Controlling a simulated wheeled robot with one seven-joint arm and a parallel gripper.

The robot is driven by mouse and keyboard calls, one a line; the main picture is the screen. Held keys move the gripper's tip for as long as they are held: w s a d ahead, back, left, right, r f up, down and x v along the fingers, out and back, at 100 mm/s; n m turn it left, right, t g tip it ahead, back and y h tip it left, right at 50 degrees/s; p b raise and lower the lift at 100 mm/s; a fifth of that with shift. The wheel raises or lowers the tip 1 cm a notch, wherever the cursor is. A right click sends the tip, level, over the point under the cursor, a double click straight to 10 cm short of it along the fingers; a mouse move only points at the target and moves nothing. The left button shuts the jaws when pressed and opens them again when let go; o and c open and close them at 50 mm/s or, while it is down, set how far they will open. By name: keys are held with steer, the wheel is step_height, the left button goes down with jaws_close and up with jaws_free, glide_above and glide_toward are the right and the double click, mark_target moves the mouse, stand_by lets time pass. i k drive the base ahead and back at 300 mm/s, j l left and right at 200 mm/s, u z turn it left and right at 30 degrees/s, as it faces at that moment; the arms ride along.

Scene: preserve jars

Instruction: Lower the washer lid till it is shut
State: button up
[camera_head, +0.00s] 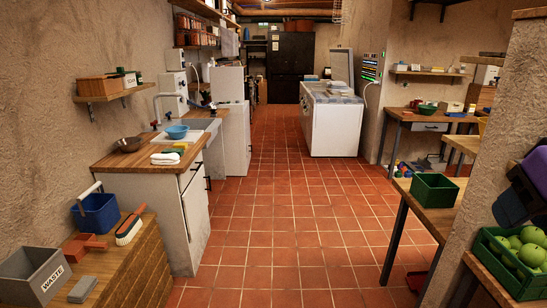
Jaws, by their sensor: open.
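Two white appliances stand farther back, and I cannot tell for sure which is the washer. The one on the left (236,142), past the sink counter, has a pale upright panel (228,83) above it that looks like a raised lid. The wider chest-like one (333,128), right of the aisle, has a raised lid (342,65) standing up at its back, with items over its top. Both are small at this distance, and hinges and inner tubs are not clear. My gripper is not in view.
The tiled floor aisle (271,220) is clear down the middle. On the left are a sink counter (145,160) with a blue bowl (177,131) and a low wooden bench (140,272). On the right stand a wooden table (432,192) and a crate of green fruit (515,258).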

mark_target(227, 83)
steer(key=i, duration=5.2)
steer(key=i+l+u, duration=0.2)
steer(key=i+u, duration=0.2)
steer(key=i, duration=0.15)
steer(key=i+l+u, duration=0.35)
steer(key=i, duration=0.15)
steer(key=i+l+u, duration=0.8)
steer(key=l, duration=0.3)
